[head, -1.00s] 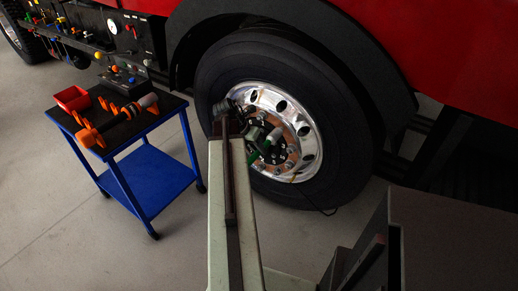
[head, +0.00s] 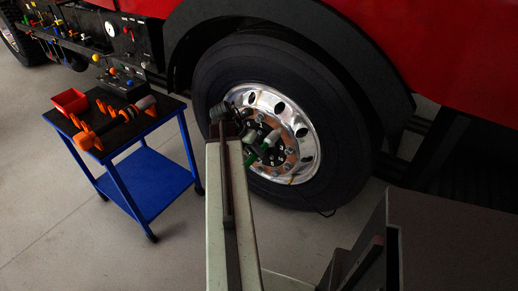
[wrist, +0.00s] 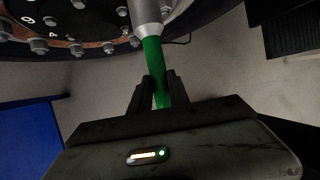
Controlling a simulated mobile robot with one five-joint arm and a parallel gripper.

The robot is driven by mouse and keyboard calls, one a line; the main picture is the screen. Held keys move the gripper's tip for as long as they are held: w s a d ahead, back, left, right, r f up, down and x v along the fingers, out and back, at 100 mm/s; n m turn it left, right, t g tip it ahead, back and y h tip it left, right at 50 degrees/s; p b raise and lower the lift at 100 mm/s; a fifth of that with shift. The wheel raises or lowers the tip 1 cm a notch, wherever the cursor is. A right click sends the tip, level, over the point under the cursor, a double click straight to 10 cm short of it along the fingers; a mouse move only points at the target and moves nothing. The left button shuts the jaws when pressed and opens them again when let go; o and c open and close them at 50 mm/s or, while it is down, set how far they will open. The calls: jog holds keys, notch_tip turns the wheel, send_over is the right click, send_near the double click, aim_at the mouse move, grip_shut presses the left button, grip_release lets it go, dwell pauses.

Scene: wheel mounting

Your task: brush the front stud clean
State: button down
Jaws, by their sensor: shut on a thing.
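The wheel hub (head: 272,151) sits in a polished rim on the truck. Several nut-capped studs ring it, and some show at the upper left of the wrist view, one of them a stud (wrist: 40,46). I cannot tell which is the front stud. My gripper (wrist: 158,84) is shut on the green handle of a brush (wrist: 153,62), with a grey collar above it. In the head view the brush (head: 252,158) is in front of the hub. Its working end is outside the wrist view, and contact with a stud cannot be told.
A blue cart (head: 150,183) with a dark top stands left of the wheel, carrying a red bin (head: 70,100) and an orange-and-black tool (head: 100,137). The black tyre (head: 345,120) surrounds the rim. A tool panel (head: 110,45) is behind the cart. The floor between is clear.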

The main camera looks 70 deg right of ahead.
aim_at(246, 162)
jog(key=shift+w+a, duration=0.25)
jog(key=shift+a, duration=0.65)
jog(key=shift+w+a, duration=0.2)
jog(key=shift+a, duration=0.6)
jog(key=shift+w+a, duration=0.2)
jog(key=shift+a, duration=0.65)
jog(key=shift+w+a, duration=0.2)
jog(key=shift+a, duration=0.6)
notch_tip(246, 162, up, 23)
jog(key=p, duration=2.2)
jog(key=shift+f+p, duration=0.2)
jog(key=shift+p, duration=0.15)
